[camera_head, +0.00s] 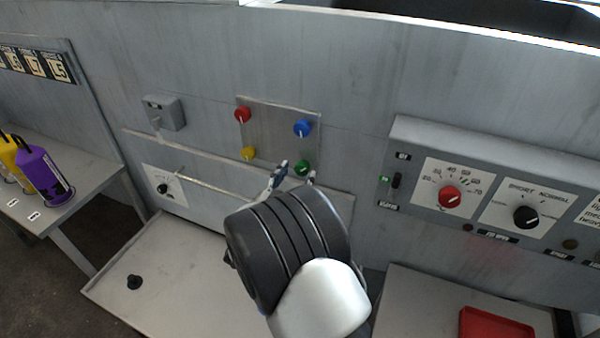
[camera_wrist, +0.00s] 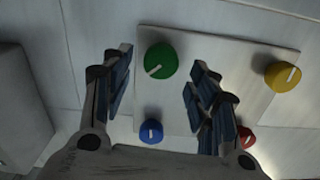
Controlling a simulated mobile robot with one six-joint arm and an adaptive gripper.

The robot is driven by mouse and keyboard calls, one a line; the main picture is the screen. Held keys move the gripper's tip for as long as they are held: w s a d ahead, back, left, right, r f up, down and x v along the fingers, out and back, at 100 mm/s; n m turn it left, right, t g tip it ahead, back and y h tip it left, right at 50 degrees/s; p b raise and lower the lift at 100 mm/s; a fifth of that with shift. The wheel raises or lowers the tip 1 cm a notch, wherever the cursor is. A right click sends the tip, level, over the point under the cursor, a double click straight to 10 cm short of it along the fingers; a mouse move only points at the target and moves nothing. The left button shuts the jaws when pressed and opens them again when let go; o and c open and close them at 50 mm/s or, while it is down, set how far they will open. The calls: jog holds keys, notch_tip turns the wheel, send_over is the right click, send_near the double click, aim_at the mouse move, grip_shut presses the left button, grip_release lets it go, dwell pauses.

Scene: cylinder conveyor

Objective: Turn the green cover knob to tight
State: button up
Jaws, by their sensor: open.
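The green cover knob (camera_head: 303,167) sits at the lower right corner of a square metal cover plate (camera_head: 270,137) on the grey machine wall. In the wrist view the green knob (camera_wrist: 161,60) lies between my open fingers, nearer their tips, with a white pointer line toward its lower left. My gripper (camera_head: 295,176) is open and reaches up to the green knob in the head view. The wrist view shows both gripper fingers (camera_wrist: 158,70) apart, with gaps to the knob on both sides. I cannot tell how far the fingertips are from the plate.
The plate also bears a red knob (camera_head: 242,114), a blue knob (camera_head: 302,128) and a yellow knob (camera_head: 248,153). A control panel (camera_head: 410,200) with dials is to the right. A red tray (camera_head: 497,325) is lower right. Yellow and purple cylinders (camera_head: 45,172) stand at left.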

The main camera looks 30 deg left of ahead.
aim_at(301, 170)
jog(key=shift+w+a, duration=0.15)
jog(key=shift+w, duration=1.4)
jog(key=c, duration=1.1)
jog(key=shift+o, duration=0.2)
